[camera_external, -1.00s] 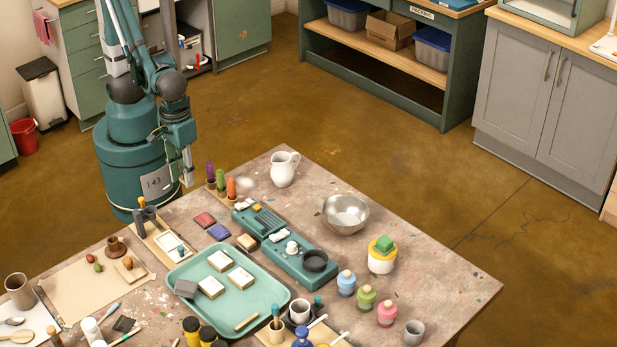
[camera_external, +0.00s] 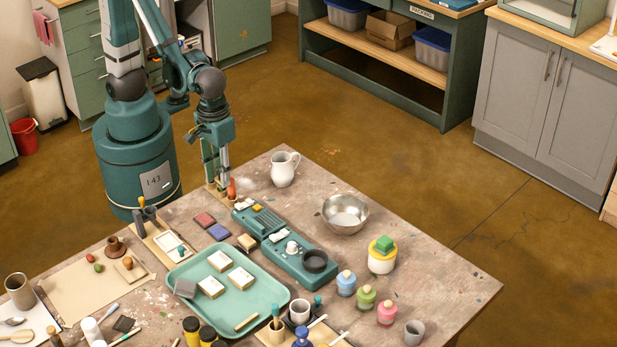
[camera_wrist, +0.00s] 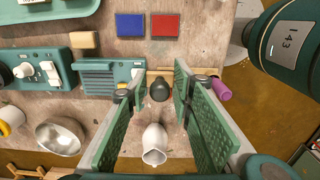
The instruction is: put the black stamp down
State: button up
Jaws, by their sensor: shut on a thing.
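The black stamp (camera_wrist: 159,90) shows in the wrist view as a dark rounded knob between the two fingers of my gripper (camera_wrist: 160,92). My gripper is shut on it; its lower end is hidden. In the external view my gripper (camera_external: 219,180) points down at the table's far left edge, over the small wooden rack with coloured stamps, and the black stamp cannot be made out there. An orange stamp (camera_external: 231,188) stands close beside the fingers. A purple stamp (camera_wrist: 221,89) shows just right of the right finger in the wrist view.
A white jug (camera_external: 284,169) stands near the rack. A red pad (camera_external: 205,219) and a blue pad (camera_external: 219,232) lie near it. A green device (camera_external: 300,262), a metal bowl (camera_external: 345,214) and a green tray (camera_external: 258,311) occupy the table's middle. Bare tabletop lies right of the bowl.

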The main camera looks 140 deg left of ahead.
jog(key=w+a+p, duration=0.1)
jog(key=w+a, duration=0.9)
jog(key=a, duration=0.3)
jog(key=p, duration=0.1)
send_over(330, 192)
jog(key=f, duration=0.1)
jog(key=shift+f, duration=0.15)
jog(key=shift+f, duration=0.1)
jog(key=shift+f+b, duration=0.55)
jog(key=shift+f, duration=2.5)
jog(key=shift+f, duration=0.1)
jog(key=shift+f+b, duration=0.35)
jog(key=shift+f, duration=1.4)
jog(key=shift+f, duration=0.2)
jog(key=o, duration=0.8)
